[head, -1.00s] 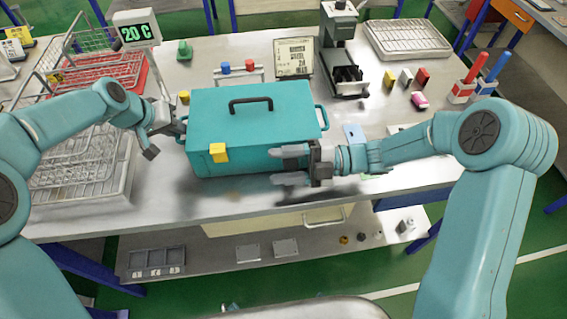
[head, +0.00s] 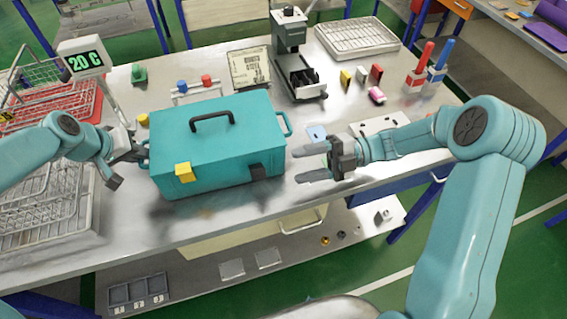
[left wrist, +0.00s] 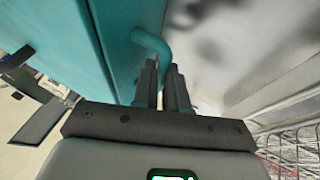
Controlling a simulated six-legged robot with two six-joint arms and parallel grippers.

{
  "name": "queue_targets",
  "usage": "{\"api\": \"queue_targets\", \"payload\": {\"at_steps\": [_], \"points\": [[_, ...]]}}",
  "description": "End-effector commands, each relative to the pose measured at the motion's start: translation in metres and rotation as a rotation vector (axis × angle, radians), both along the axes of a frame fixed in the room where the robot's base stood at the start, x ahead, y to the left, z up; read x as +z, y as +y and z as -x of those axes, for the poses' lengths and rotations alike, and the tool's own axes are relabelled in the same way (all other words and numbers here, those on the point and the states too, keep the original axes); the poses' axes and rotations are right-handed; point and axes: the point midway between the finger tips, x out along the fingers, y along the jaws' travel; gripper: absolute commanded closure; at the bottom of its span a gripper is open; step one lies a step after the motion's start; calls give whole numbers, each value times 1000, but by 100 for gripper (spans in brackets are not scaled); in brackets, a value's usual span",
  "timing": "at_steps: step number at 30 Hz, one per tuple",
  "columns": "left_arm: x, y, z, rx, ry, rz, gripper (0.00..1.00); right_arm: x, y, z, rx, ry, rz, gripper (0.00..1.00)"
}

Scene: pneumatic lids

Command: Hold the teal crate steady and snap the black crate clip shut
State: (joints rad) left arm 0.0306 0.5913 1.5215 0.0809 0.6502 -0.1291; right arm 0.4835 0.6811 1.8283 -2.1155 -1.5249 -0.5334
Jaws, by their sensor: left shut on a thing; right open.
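The teal crate (head: 214,184) stands on the metal bench with its lid on and a black handle on top. A black crate clip (head: 257,171) sits at the right of its front face; I cannot tell whether it is snapped down. A yellow clip (head: 184,172) sits at the front left. My left gripper (head: 141,154) is shut on the crate's left side handle. In the left wrist view its fingers close on the teal side handle (left wrist: 152,42). My right gripper (head: 303,164) is open and empty, right of the crate and apart from the black clip.
A wire basket (head: 45,205) stands left of the crate, and a 20 C display (head: 82,58) behind it. A grey press-like device (head: 290,50), small coloured blocks (head: 361,75) and a wire tray (head: 357,38) lie behind. The bench's front edge is close before the crate.

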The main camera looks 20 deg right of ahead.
Motion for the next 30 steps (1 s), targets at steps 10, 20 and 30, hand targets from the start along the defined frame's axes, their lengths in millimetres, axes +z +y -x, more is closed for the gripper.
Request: {"api": "queue_targets", "payload": {"at_steps": [10,20,30], "points": [[-2,0,1,-1,5,-1,100,-14,10,2,-106,-19,64,46],[-2,0,1,-1,5,-1,100,13,2,39,-322,-7,170,46],[-2,0,1,-1,5,0,100,12,40,21,-329,-25,177,46]]}}
